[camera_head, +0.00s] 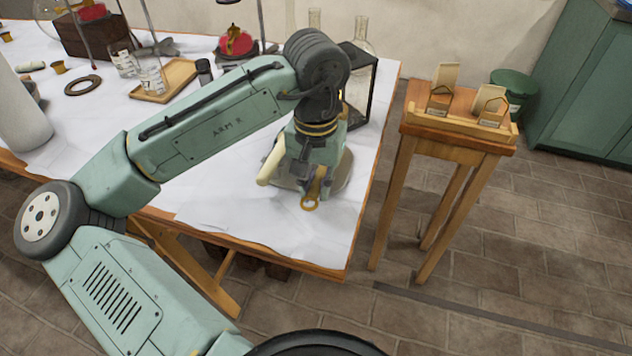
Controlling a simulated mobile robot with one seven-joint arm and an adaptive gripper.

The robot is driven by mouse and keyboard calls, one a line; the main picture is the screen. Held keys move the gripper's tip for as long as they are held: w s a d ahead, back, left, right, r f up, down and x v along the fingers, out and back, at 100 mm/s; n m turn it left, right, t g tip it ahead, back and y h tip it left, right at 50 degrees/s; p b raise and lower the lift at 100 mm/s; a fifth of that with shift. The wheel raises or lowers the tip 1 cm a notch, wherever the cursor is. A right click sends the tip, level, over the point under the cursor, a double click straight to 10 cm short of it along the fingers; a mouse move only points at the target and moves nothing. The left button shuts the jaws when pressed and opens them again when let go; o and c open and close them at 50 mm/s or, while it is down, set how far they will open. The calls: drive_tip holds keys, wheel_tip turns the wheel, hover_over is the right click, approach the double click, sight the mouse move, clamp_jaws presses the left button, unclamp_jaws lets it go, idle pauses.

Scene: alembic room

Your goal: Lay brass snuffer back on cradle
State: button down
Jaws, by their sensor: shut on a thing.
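My gripper (314,188) points down over the right end of the white-covered table (215,205). It is shut on the brass snuffer (309,205), of which a small brass ring shows below the fingers. The rest of the snuffer is hidden by the gripper. A round grey plate (343,178) lies under and behind the gripper. I cannot make out the cradle for certain; my arm and gripper cover part of the table. Whether the snuffer touches the table or plate is unclear.
A cream rounded rod (271,161) shows just left of my gripper. A dark-framed glass lantern (366,90) and clear bottles stand behind it. A wooden tray (165,82) with glassware lies farther left. A small wooden stand (455,143) is right of the table. The table's front right corner is clear.

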drive_tip(key=c, duration=1.5)
unclamp_jaws()
drive_tip(key=shift+o, duration=0.2)
wheel_tip(320, 180, up, 12)
